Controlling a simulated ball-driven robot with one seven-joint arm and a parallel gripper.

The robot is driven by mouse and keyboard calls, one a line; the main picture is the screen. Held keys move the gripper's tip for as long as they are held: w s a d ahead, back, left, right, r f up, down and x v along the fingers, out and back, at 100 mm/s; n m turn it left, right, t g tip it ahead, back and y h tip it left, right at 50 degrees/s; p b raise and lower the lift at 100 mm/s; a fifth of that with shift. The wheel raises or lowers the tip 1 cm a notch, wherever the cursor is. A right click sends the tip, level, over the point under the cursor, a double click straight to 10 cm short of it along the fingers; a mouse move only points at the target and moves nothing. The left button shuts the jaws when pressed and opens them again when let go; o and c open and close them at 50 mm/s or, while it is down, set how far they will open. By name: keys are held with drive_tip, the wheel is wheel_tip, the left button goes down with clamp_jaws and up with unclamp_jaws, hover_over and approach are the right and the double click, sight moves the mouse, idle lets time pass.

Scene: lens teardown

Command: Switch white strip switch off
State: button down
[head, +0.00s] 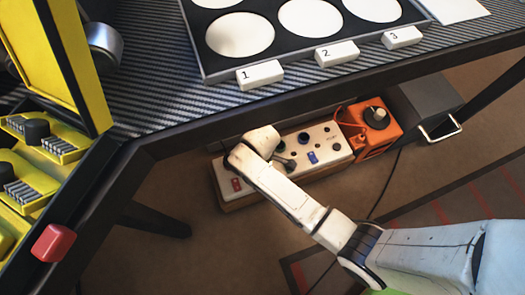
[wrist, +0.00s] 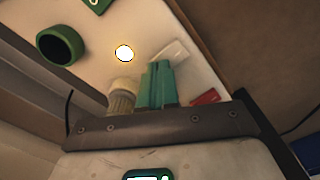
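The power strip (head: 335,150) is a long white box under the table, with several knobs and coloured switches on top. In the wrist view, a small white switch (wrist: 172,52) sits on its pale top face, just beyond my gripper's fingertips. My gripper (wrist: 160,66) shows two teal fingers side by side, apparently closed with nothing between them. I cannot tell whether the fingers touch the switch. In the head view my gripper (head: 284,162) is low over the strip's middle, and I cannot make out the white switch there. The switch's on or off position is unclear.
A red switch (wrist: 205,97), a pale ribbed knob (wrist: 122,95), a bright round light (wrist: 124,53) and a dark green knob (wrist: 60,45) surround the white switch. A blue switch (head: 312,158) and an orange box (head: 375,128) lie right. The tabletop (head: 150,100) overhangs the strip.

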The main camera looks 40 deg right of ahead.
drive_tip(key=shift+f, duration=0.15)
drive_tip(key=shift+r, duration=0.2)
wheel_tip(320, 180, up, 7)
drive_tip(key=p, duration=0.8)
drive_tip(key=shift+f, duration=0.1)
idle(0.5)
